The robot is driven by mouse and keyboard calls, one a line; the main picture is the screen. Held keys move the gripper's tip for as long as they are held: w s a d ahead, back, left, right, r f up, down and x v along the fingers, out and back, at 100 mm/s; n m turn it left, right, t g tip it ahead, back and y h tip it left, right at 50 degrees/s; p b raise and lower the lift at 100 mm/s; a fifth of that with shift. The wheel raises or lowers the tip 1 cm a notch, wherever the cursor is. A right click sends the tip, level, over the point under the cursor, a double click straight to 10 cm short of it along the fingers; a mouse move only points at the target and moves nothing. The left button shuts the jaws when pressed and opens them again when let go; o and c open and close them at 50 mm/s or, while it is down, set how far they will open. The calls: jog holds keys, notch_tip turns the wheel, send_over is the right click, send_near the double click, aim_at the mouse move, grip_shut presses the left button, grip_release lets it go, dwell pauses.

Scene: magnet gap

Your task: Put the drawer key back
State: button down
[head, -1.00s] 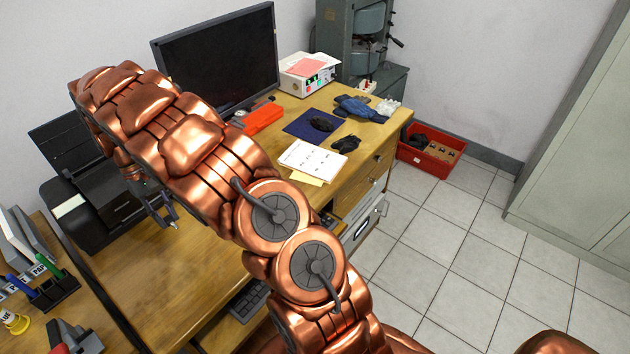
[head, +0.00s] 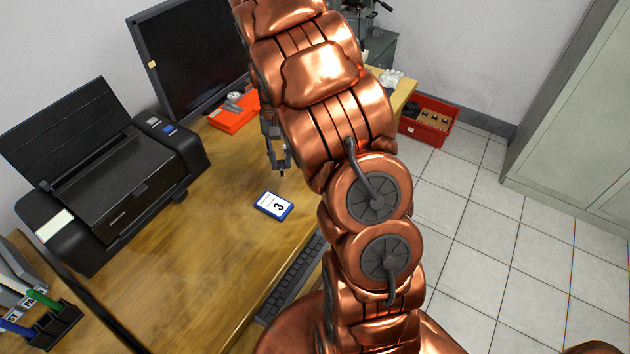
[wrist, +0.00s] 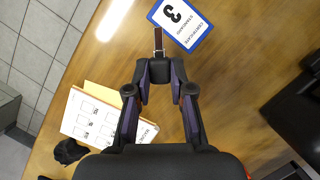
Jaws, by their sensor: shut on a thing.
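My gripper (head: 281,168) hangs over the wooden desk, to the upper right of a blue-edged card. My arm hides the drawer fronts in the head view.
The desk (head: 215,250) is clear around the card. A black printer (head: 120,185) stands at left, a monitor (head: 190,50) and an orange-red item (head: 234,113) behind. Printed papers (wrist: 105,120) lie left in the wrist view.

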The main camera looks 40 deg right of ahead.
jog(key=s+d+f+m+t+b, duration=0.1)
jog(key=s+d+f+m, duration=0.2)
jog(key=s, duration=0.6)
jog(key=s+d+f+m+t+b, duration=0.1)
jog(key=s+d+m, duration=0.35)
jog(key=s, duration=0.35)
jog(key=shift+m+y, duration=0.35)
jog(key=shift+y, duration=0.05)
jog(key=w+p, duration=0.1)
jog(key=w, duration=0.4)
jog(key=w+d+p, duration=0.1)
jog(key=w, duration=0.4)
jog(key=w+d+f+p, duration=0.1)
jog(key=w, duration=0.3)
jog(key=shift+w+d, duration=0.1)
jog(key=shift+w, duration=0.3)
jog(key=shift+w+f, duration=0.1)
jog(key=shift+w, duration=0.05)
notch_tip(320, 180, down, 3)
jog(key=shift+f+p, duration=0.1)
jog(key=shift+p, duration=0.55)
jog(key=shift+f, duration=0.1)
jog(key=shift+f+b, duration=0.35)
jog(key=shift+f, duration=0.25)
jog(key=c, duration=1)
grip_release()
